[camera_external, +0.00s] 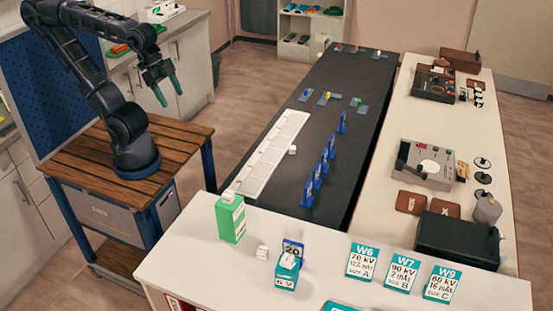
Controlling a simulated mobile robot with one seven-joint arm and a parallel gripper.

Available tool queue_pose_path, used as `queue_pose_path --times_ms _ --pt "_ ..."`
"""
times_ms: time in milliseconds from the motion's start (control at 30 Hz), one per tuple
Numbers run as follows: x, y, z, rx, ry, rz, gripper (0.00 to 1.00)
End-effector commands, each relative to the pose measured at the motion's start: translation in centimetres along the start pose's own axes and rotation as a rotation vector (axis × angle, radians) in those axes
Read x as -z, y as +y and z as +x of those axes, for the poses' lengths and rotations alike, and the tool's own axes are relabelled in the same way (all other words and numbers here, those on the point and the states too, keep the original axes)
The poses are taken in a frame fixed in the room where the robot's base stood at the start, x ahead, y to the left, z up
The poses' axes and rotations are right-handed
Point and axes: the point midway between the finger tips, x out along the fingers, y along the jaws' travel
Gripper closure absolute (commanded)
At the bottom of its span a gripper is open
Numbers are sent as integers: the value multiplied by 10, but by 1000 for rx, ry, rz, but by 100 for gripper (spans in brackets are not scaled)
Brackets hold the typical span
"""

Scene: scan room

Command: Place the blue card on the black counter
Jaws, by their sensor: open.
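The black counter (322,115) runs from the middle foreground to the back. A small blue card marked 20 (292,247) stands upright on the white front counter, behind a teal-and-white box marked 6 V (286,272). Several small blue upright pieces (318,176) stand in a row along the right side of the black counter; they are too small to tell whether they are cards. My gripper (168,91) is open and empty, with teal fingers pointing down, in the air left of the black counter and apart from it.
A long white tray (272,157) lies on the black counter's left side. The middle of the black counter has bare room.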

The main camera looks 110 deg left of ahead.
Motion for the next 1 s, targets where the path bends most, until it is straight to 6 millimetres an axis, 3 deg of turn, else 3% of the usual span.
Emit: queue_pose_path --times_ms 467,1000 --pt "9 4 2 -12 -21 -23 18" --pt "100 51 43 -166 -275 -294 18"
